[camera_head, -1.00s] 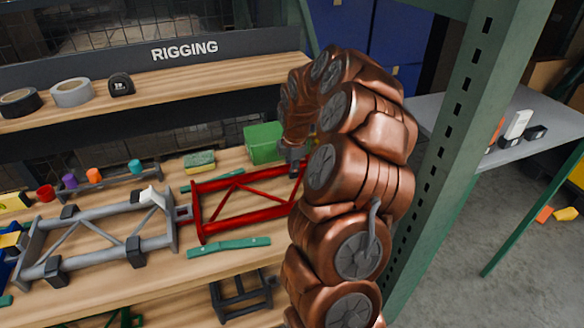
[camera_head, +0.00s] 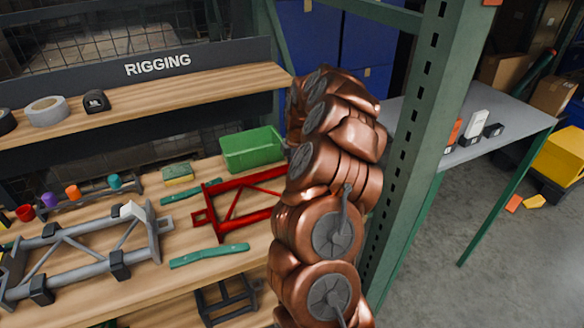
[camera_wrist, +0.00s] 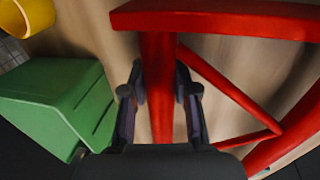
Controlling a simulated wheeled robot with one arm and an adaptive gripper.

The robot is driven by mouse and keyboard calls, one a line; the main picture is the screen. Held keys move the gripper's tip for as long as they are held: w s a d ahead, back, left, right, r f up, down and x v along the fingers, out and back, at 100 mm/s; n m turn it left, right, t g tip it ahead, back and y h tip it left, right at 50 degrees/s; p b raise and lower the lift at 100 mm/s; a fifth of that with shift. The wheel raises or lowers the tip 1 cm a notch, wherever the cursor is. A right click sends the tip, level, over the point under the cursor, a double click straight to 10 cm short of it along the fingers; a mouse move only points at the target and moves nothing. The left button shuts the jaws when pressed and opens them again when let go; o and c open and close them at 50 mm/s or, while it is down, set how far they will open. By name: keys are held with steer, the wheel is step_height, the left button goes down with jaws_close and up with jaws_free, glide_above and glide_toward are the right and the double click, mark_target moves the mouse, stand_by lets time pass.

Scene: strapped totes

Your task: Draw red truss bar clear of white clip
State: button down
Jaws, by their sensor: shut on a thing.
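The red truss bar (camera_head: 232,227), a ladder-like frame with diagonal braces, is at the middle of the bench in the head view. Its left end tab stands apart from the grey truss (camera_head: 80,225), with a small gap. The white clip (camera_head: 131,209) sits on the grey truss's upper right corner. My gripper (camera_wrist: 160,98) shows in the wrist view with a finger on each side of one red tube (camera_wrist: 160,75), shut on it. My arm hides the gripper and the truss's right end in the head view.
A green bin (camera_head: 252,152) stands close behind the red truss; it also shows left of my gripper in the wrist view (camera_wrist: 55,105). Teal strips (camera_head: 208,255) lie in front of it and behind it. A green upright post (camera_head: 412,130) stands right of my arm.

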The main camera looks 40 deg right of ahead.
steer(key=shift+s+d, duration=0.2)
steer(key=shift+d, duration=0.4)
steer(key=shift+s+d, duration=0.15)
steer(key=shift+d, duration=0.45)
steer(key=c, duration=0.8)
jaws_free()
step_height(320, 180, up, 12)
steer(key=s, duration=0.2)
steer(key=shift+s+a, duration=0.2)
steer(key=shift+a, duration=0.15)
steer(key=shift+f, duration=0.1)
